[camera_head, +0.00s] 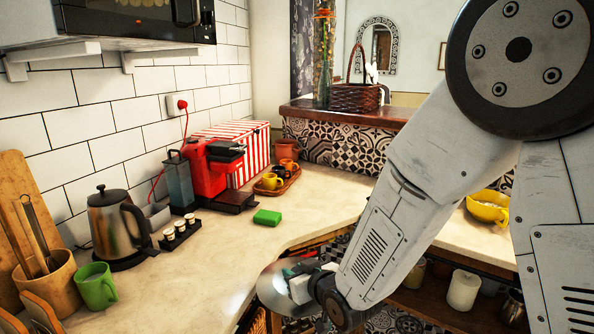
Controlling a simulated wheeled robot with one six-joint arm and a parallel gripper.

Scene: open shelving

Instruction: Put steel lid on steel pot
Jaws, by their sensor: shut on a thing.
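My gripper (298,285) is at the lower middle, in front of the counter edge. It is shut on the steel lid (268,290), a shiny round disc that is tilted and partly hidden by the gripper. The fingertips are small and hard to make out. A dark metallic vessel (514,312) shows at the lower right on the shelf under the counter. It is partly hidden by my arm, and I cannot tell whether it is the steel pot.
The pale counter (205,285) is clear at its front middle. A white canister (463,290) stands below.

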